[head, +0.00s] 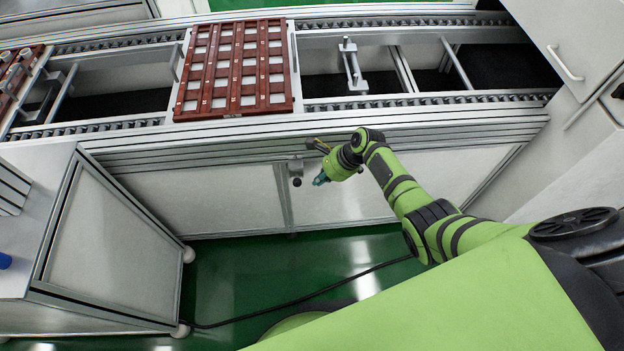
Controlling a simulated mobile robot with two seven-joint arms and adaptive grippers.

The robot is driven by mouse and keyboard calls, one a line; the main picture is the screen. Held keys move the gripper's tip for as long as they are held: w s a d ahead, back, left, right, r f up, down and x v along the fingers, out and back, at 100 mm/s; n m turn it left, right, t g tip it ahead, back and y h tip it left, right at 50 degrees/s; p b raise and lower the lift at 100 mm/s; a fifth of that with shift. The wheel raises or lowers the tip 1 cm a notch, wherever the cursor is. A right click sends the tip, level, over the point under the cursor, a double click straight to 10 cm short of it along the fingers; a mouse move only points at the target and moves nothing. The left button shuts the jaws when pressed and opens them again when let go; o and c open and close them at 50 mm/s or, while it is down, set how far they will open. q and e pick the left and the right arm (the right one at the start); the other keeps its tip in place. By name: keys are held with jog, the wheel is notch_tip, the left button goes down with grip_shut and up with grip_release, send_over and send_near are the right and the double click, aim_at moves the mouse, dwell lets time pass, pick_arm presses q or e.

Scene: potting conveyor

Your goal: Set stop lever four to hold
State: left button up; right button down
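A small metal bracket with a dark round knob (297,182) is on the front of the conveyor frame, below the rail; it looks like a stop lever. I cannot read a number on it or tell its setting. My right gripper (318,163) is just right of this knob, in front of the conveyor's side, and appears apart from it. Its fingers are small and seen at an angle, so I cannot tell whether they are open or shut. My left gripper is not in view.
The roller conveyor (428,101) runs across the top. A red-brown slatted tray (237,66) rests on it, with another tray (20,72) at the left edge. A grey cabinet (110,247) stands at left. A black cable (300,298) crosses the green floor.

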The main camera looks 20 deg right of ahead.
jog(key=shift+p+v, duration=0.4)
jog(key=shift+v, duration=2.5)
jog(key=shift+a+r, duration=0.1)
jog(key=shift+a, duration=0.05)
jog(key=s+d+f+n+g+h, duration=0.2)
jog(key=s+f+n+h, duration=0.2)
jog(key=s+f+n, duration=1.1)
jog(key=s+a+f+n, duration=0.1)
jog(key=s+f, duration=0.3)
jog(key=s, duration=0.5)
jog(key=s+a+f+n, duration=0.1)
jog(key=s+f+n, duration=0.3)
jog(key=s, duration=0.5)
jog(key=s+a+f+n+h, duration=0.1)
jog(key=s+f+n, duration=0.2)
jog(key=s, duration=0.6)
jog(key=shift+s+f, duration=0.25)
jog(key=shift+f, duration=0.3)
